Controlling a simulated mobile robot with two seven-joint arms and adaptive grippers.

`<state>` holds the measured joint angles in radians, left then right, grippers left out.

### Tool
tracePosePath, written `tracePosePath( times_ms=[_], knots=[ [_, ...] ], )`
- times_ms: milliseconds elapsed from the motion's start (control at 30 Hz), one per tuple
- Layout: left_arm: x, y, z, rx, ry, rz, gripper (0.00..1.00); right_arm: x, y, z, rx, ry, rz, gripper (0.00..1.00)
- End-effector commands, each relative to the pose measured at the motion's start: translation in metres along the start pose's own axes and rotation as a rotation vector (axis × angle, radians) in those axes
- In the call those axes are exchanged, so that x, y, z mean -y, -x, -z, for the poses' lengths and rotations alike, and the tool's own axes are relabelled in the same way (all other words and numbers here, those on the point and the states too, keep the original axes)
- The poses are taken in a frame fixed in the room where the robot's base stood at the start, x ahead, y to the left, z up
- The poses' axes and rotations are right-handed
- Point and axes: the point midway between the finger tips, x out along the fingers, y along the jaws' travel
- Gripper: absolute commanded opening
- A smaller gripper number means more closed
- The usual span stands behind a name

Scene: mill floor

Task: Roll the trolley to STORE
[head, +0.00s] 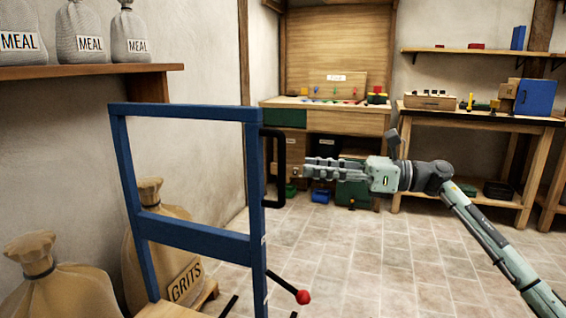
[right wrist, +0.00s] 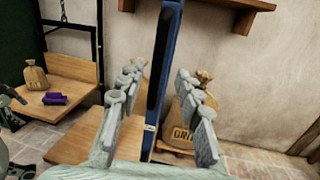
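The trolley (head: 188,234) has an upright blue frame with a black D-shaped handle (head: 281,168) on its right post. A wooden deck shows low in the head view, and a lever with a red knob (head: 303,297) sticks out near the floor. My right gripper (head: 308,168) is just right of the handle, pointing left at it. In the right wrist view its fingers (right wrist: 158,85) are spread, with the blue post and dark handle (right wrist: 157,88) between them; contact cannot be told. My left gripper is not in view. No STORE marking is readable.
Grits sacks (head: 167,265) stand on the left behind the trolley, under a shelf (head: 90,71) of meal sacks. A workbench (head: 345,118) and a side table (head: 480,119) line the back. The tiled floor (head: 385,255) at centre right is clear.

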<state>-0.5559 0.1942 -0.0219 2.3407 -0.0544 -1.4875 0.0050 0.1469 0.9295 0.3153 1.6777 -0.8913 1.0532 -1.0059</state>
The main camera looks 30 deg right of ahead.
Motion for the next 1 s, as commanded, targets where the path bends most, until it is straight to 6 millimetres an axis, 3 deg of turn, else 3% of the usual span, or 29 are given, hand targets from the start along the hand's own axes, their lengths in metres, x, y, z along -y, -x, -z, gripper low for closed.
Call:
tracePosePath(
  times_ms=[133,233,333,633,1000],
  knots=[
    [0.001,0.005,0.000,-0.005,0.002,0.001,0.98,-0.003,0.002,-0.001,-0.042,0.053,-0.024,0.35],
    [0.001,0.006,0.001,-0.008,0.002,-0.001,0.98,-0.004,-0.008,-0.002,-0.043,0.054,-0.028,0.35],
    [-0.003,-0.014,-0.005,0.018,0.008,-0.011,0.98,-0.005,-0.024,-0.002,-0.042,0.055,-0.028,0.35],
    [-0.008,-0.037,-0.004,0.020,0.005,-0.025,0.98,-0.005,-0.066,0.001,-0.040,0.050,-0.025,0.35],
    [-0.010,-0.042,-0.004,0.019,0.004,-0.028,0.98,-0.005,-0.073,0.003,-0.042,0.050,-0.024,0.35]
  ],
)
